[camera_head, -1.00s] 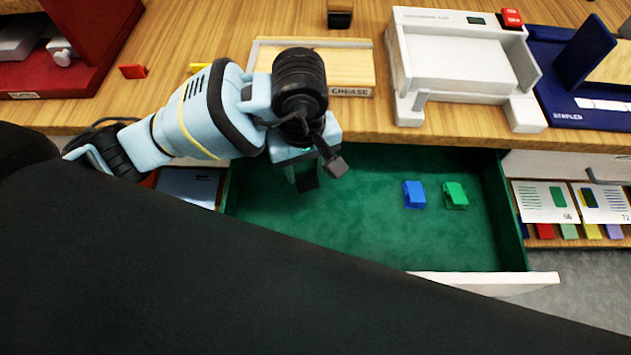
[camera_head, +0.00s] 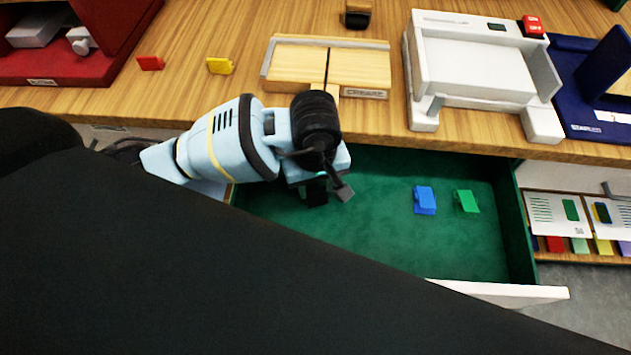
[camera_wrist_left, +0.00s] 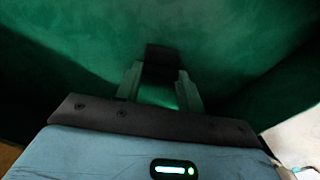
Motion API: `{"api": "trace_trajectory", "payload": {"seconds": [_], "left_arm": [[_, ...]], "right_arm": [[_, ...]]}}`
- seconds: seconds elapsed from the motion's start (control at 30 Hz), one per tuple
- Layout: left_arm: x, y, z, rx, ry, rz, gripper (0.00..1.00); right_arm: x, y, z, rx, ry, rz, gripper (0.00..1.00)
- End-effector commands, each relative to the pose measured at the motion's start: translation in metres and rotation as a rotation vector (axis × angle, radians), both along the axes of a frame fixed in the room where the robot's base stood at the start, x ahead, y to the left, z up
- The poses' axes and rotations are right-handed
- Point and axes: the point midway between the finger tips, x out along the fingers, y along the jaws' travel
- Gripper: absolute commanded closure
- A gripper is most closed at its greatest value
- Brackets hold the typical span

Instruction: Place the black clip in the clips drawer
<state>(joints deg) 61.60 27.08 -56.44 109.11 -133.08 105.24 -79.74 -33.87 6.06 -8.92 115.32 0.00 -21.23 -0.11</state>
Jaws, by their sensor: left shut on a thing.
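The clips drawer (camera_head: 370,235) is open, with a green lined floor and a white front. My left gripper (camera_head: 315,195) reaches down into the left part of the drawer. In the left wrist view my left gripper (camera_wrist_left: 160,85) is shut on the black clip (camera_wrist_left: 162,58), with the green lining behind it. The black clip (camera_head: 316,190) shows as a small dark shape below the gripper in the head view. Whether it touches the drawer floor I cannot tell. A blue clip (camera_head: 424,200) and a green clip (camera_head: 466,201) lie in the drawer to the right. My right gripper is not in view.
A red clip (camera_head: 150,63) and a yellow clip (camera_head: 220,66) lie on the wooden table (camera_head: 200,95). A wooden crease board (camera_head: 360,70), a white machine (camera_head: 475,70) and a blue stapler base (camera_head: 590,110) stand along the table above the drawer. The drawer's middle is clear.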

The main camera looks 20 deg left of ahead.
Motion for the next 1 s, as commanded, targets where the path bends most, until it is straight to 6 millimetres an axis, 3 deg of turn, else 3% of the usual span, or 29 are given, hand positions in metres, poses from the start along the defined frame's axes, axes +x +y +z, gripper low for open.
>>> {"api": "trace_trajectory", "payload": {"seconds": [0.17, 0.2, 0.33, 0.73, 1.0], "left_arm": [[0.000, 0.000, -0.004, 0.000, 0.001, 0.000, 0.83], [0.000, 0.000, -0.004, -0.001, 0.001, 0.000, 0.58], [0.000, 0.000, -0.003, -0.001, 0.001, 0.000, 0.41], [0.001, 0.000, 0.004, -0.001, -0.002, 0.000, 0.40], [0.002, 0.000, 0.050, -0.001, -0.006, 0.000, 0.40]], "right_arm": [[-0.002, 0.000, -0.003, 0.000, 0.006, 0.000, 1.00], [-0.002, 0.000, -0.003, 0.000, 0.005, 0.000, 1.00], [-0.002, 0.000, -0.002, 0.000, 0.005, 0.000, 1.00], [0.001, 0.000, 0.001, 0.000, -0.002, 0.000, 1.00], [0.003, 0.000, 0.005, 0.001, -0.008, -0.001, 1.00]]}}
